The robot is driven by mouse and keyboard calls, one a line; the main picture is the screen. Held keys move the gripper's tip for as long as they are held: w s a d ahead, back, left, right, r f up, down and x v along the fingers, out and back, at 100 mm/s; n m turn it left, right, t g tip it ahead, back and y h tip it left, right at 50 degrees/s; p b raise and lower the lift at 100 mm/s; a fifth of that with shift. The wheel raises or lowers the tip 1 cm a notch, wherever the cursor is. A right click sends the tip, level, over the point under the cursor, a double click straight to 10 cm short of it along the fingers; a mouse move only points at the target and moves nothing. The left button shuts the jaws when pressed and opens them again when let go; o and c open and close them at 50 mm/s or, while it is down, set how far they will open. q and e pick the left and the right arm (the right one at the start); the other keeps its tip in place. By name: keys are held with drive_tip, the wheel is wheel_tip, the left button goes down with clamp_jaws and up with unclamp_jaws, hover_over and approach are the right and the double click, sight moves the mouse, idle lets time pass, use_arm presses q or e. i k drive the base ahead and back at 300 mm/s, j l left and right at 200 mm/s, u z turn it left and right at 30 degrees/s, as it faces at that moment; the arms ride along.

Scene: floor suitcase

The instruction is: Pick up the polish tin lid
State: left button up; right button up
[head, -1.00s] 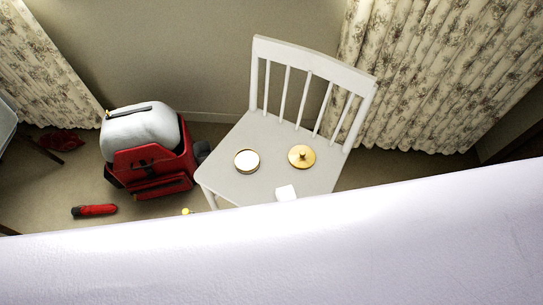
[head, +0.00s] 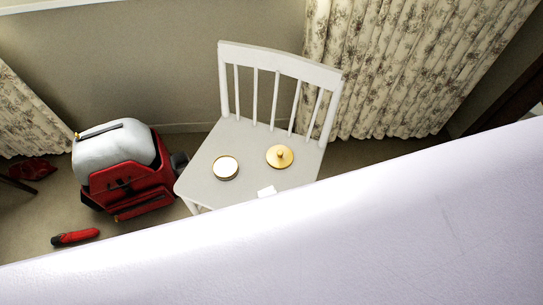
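The polish tin lid (head: 280,157) is a round gold disc with a small knob on top. It lies on the seat of a white chair (head: 222,140), right of the middle. A round open tin (head: 225,168) with a pale inside and a gold rim sits on the seat to its left, apart from it. Neither of my grippers shows in the head view. A large pale surface fills the lower part of the view and hides what lies below it.
A red suitcase (head: 128,185) with a grey-white bulging top stands on the floor left of the chair. A red cylinder (head: 75,237) lies on the floor. Floral curtains (head: 400,70) hang behind.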

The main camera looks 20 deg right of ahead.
sight(278, 157)
drive_tip(key=k, duration=0.3)
drive_tip(key=k+u, duration=0.2)
drive_tip(key=u, duration=0.15)
drive_tip(key=k+u, duration=0.15)
drive_tip(key=u, duration=0.2)
drive_tip(key=l+u, duration=0.15)
drive_tip(key=u, duration=0.25)
drive_tip(key=l+u, duration=0.15)
drive_tip(key=u, duration=0.25)
drive_tip(key=k+l, duration=0.1)
drive_tip(key=l, duration=1.2)
drive_tip(key=k+l, duration=0.15)
drive_tip(key=l, duration=0.5)
